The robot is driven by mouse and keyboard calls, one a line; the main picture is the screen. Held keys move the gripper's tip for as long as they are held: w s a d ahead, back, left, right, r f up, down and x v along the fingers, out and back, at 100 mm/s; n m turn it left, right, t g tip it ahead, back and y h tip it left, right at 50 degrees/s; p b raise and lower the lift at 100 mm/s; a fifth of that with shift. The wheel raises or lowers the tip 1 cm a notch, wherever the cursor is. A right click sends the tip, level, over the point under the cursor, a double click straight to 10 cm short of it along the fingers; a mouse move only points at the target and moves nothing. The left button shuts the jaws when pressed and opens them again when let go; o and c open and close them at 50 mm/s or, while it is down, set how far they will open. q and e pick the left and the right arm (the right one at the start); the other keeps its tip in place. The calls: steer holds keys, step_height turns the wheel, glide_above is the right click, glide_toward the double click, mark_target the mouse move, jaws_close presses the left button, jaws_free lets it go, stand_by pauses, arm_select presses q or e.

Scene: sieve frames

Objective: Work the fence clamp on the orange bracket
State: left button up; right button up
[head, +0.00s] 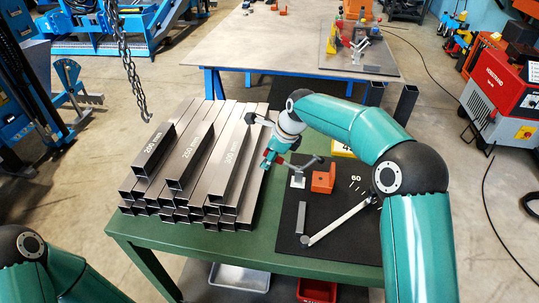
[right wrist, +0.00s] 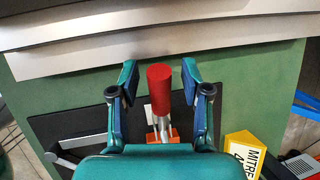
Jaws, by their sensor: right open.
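The orange bracket (head: 323,180) stands on the black mat, and part of it shows in the right wrist view (right wrist: 174,134). The silver fence clamp (head: 297,179) is beside it, with a red handle grip (right wrist: 160,90) pointing toward my right gripper. My right gripper (head: 263,139) is open over the near right side of the tube stack. In the right wrist view, the red grip lies between its two spread fingers (right wrist: 160,85), with a gap on each side. My left arm shows at the lower left corner; its gripper is out of view.
Steel square tubes (head: 190,155) are stacked on the green table (head: 165,232), left of the mat. A silver bar (head: 340,216) and a grey block (head: 302,217) lie on the mat (head: 335,247). A yellow sign (right wrist: 252,150) stands behind the bracket. A chain hook (head: 145,113) hangs above the tubes.

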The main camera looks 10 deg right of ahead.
jaws_close()
